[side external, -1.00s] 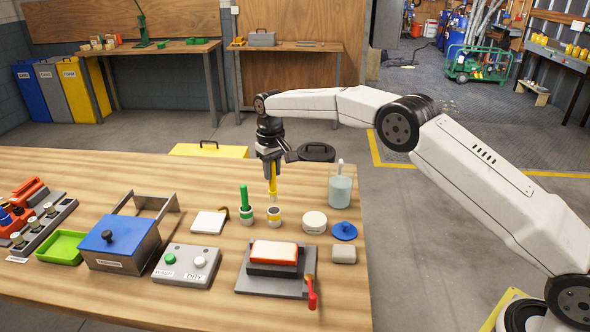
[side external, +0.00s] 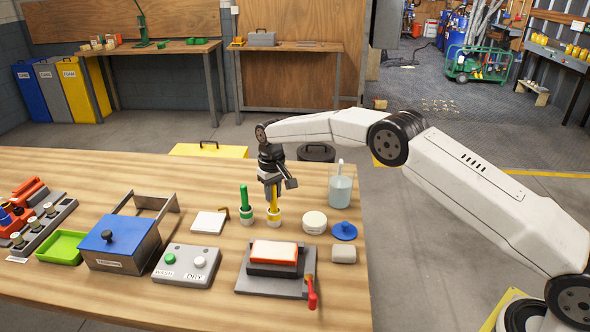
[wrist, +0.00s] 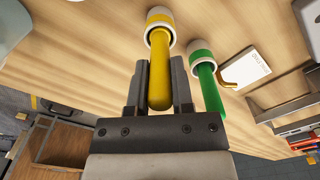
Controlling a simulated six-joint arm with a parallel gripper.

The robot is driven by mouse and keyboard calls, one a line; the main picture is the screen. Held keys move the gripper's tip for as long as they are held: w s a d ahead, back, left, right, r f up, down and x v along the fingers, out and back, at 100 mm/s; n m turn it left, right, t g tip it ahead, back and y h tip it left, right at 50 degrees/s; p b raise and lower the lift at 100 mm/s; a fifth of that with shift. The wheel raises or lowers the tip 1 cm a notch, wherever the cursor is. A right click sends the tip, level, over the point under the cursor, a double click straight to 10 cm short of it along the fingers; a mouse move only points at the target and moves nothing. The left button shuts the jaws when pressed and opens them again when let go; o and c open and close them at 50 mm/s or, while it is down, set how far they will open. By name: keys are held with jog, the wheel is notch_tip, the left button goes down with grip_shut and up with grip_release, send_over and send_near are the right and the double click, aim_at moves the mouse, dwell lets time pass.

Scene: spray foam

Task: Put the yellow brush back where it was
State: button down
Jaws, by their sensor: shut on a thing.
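The yellow brush (side external: 274,194) stands upright with its lower end in the white, yellow-banded holder (side external: 274,218) on the wooden table. My gripper (side external: 273,187) is above that holder, shut on the brush's handle. In the wrist view the yellow handle (wrist: 160,70) runs between my two fingers (wrist: 159,85) and into its holder (wrist: 159,22). The brush's lower end is hidden inside the holder. The green brush (side external: 244,197) stands in its own holder (side external: 246,218) just to the left.
A round white pot (side external: 314,222), a blue lid (side external: 344,231) and a glass beaker (side external: 340,190) stand to the right. A grey plate (side external: 262,284) with an orange-rimmed pad lies in front. A white square tile (side external: 209,222) lies left of the green brush.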

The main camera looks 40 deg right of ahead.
jog(key=shift+f, duration=0.45)
jog(key=shift+f, duration=0.1)
jog(key=c, duration=0.5)
grip_release()
notch_tip(320, 180, up, 12)
jog(key=shift+r, duration=0.1)
jog(key=shift+s+d+r, duration=0.1)
jog(key=shift+s, duration=0.05)
dwell(0.7)
